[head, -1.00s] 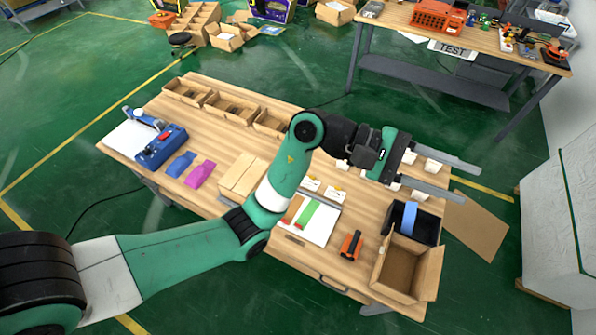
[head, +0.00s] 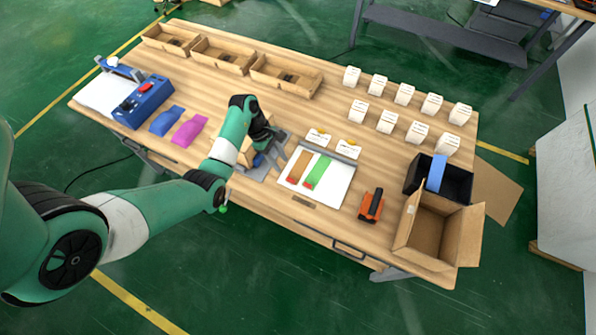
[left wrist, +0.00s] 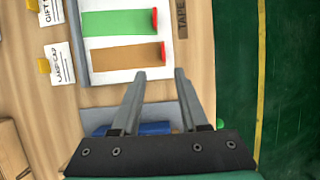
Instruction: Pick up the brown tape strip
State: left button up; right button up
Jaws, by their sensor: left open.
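The brown tape strip (head: 299,166) lies on a white board (head: 336,186) beside a green strip (head: 318,171). In the left wrist view the brown strip (left wrist: 120,58) lies just beyond my fingertips, with a red piece at its right end. My left gripper (head: 280,157) is open and empty, to the left of the board. In the left wrist view my left gripper (left wrist: 160,74) has its two fingers apart, tips near the board's edge, and they do not touch the strip. My right gripper is not in view.
Small cards (head: 348,148) stand behind the board. An orange and black tool (head: 371,205), an open cardboard box (head: 424,229) and a black bin (head: 457,182) are to the right. Small white boxes (head: 387,122) stand at the back. Blue and magenta pieces (head: 189,131) lie to the left.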

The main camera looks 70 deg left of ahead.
aim_at(290, 179)
pick_arm(q)
jog(key=x, duration=0.3)
jog(key=shift+w+d+f+b, duration=0.1)
jog(key=shift+f+b, duration=0.15)
jog(key=shift+b, duration=0.1)
jog(key=b+x, duration=0.1)
jog(key=x, duration=0.4)
jog(key=shift+d+b, duration=0.35)
jog(key=shift+d, duration=0.1)
grip_shut()
